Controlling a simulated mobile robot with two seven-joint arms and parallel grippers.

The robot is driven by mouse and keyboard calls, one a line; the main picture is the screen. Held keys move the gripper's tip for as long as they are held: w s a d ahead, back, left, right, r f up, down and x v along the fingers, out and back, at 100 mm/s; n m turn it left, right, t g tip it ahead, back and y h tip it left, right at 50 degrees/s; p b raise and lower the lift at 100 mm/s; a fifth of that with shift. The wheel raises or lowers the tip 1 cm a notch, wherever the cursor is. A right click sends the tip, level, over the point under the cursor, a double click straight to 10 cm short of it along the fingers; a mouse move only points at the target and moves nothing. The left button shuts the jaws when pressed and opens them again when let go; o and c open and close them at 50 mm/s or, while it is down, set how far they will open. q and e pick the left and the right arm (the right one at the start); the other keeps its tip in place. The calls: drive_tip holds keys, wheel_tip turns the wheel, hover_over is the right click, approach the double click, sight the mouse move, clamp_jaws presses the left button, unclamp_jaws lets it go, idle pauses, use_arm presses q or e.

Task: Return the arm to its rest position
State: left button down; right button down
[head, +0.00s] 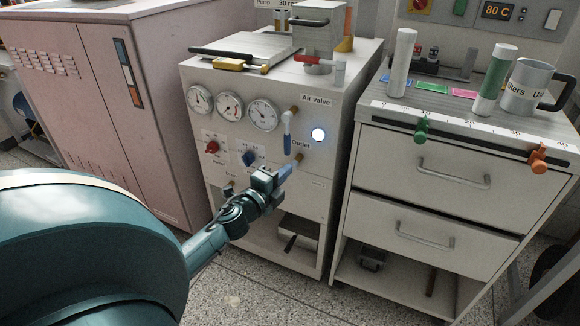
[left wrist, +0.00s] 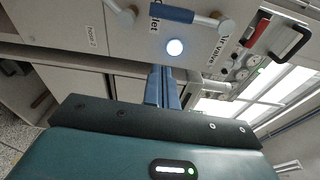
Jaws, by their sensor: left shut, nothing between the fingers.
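My left arm comes in from the left in the head view. Its gripper (head: 284,172) is shut and empty, with the blue fingers together, in front of the white machine cabinet's panel. In the left wrist view the shut fingers (left wrist: 162,84) point toward the panel, below a lit round lamp (left wrist: 175,47). The blue handle (left wrist: 172,14) is apart from the fingers there. My right gripper is in neither view.
The white machine cabinet (head: 335,95) carries gauges and knobs. A drawer cabinet (head: 425,180) stands at the right, with a steel mug (head: 522,88) and bottles on top. A pinkish cabinet (head: 105,110) stands at the left. Speckled floor (head: 240,285) shows in front.

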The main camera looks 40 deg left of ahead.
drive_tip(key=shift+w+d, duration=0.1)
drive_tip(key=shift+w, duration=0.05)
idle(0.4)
